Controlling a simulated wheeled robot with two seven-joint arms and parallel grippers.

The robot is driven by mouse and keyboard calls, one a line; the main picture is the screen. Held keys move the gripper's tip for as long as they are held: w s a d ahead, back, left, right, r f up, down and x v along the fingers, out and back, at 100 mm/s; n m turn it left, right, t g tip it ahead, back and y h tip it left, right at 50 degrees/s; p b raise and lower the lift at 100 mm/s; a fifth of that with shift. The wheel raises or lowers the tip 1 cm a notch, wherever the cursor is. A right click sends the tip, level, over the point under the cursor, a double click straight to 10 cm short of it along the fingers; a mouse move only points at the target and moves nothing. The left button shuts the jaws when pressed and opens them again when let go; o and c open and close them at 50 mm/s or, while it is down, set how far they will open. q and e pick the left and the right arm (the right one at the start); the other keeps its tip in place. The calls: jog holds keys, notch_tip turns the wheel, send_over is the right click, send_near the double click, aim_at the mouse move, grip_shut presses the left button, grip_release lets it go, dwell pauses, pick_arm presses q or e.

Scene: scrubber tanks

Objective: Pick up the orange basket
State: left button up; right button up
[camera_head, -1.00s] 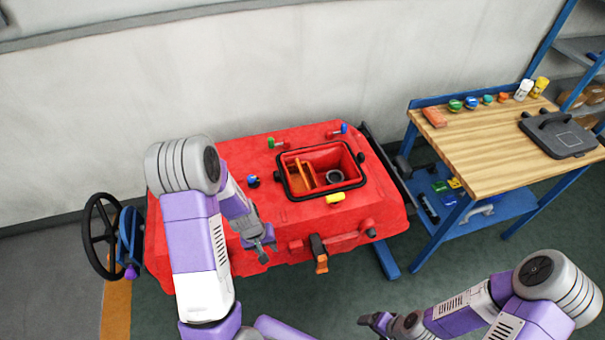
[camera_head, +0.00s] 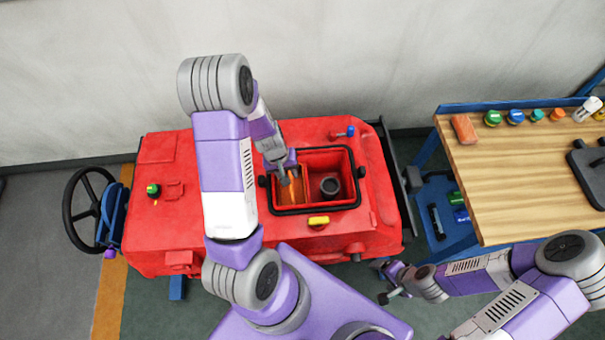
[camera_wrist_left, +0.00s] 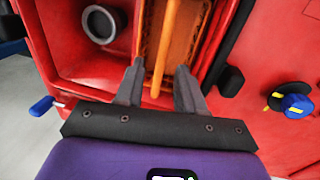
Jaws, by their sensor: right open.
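The orange basket (camera_head: 296,194) sits in the left part of the opening in the red tank (camera_head: 318,162); my left gripper partly covers it. In the left wrist view its meshed body (camera_wrist_left: 186,35) shows with a straight orange handle bar (camera_wrist_left: 161,48). My left gripper (camera_head: 287,176) is over the basket. In the left wrist view its two fingers (camera_wrist_left: 160,78) are apart, one on each side of the handle bar, with gaps visible. My right gripper (camera_head: 384,281) is open and empty, in front of the machine at its right end.
A dark round port (camera_head: 330,187) lies in the tank to the right of the basket. A yellow latch (camera_head: 318,221) is on the front rim. A steering wheel (camera_head: 88,208) is at the left. A wooden workbench (camera_head: 510,165) with small items stands at the right.

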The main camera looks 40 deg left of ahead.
aim_at(291, 187)
pick_arm(q)
jog(key=f, duration=0.4)
jog(key=f+b, duration=0.1)
jog(key=f, duration=0.1)
jog(key=shift+w+d+f, duration=0.2)
jog(key=shift+d+f, duration=0.05)
jog(key=shift+d, duration=0.1)
jog(key=shift+c, duration=0.4)
grip_shut()
